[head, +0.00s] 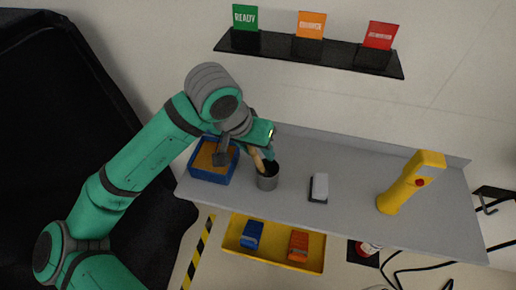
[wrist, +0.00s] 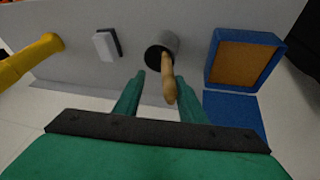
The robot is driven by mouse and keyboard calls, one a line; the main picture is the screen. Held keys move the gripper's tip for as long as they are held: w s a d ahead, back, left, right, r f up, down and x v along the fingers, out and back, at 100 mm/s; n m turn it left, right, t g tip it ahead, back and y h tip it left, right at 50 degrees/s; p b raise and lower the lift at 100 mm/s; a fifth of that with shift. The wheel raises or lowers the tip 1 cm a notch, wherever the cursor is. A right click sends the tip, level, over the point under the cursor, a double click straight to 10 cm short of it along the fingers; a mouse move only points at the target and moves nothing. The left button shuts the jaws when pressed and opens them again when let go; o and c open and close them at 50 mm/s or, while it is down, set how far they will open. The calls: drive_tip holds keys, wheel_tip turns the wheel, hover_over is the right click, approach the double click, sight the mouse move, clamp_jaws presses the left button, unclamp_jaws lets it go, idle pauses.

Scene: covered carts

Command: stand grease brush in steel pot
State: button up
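The steel pot (head: 267,183) is a small grey cylinder on the grey shelf; its dark mouth shows in the wrist view (wrist: 161,54). The grease brush has a tan wooden handle (wrist: 169,88) that sticks out of the pot's mouth, leaning; it also shows in the head view (head: 258,161). Its bristle end is hidden inside the pot. My gripper (wrist: 160,77) is open around the handle, with its green fingers on either side and a clear gap on the left. In the head view my gripper (head: 264,152) is just above the pot.
A blue tray (head: 193,176) with an orange-brown inside stands left of the pot. A white-and-dark block (head: 319,187) and a yellow handheld device (head: 402,188) stand to the right. A yellow bin (head: 275,262) sits below. A black shelf (head: 270,46) with coloured signs hangs above.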

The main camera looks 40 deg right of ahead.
drive_tip(key=v, duration=1.1)
drive_tip(key=shift+f, duration=0.1)
idle(0.6)
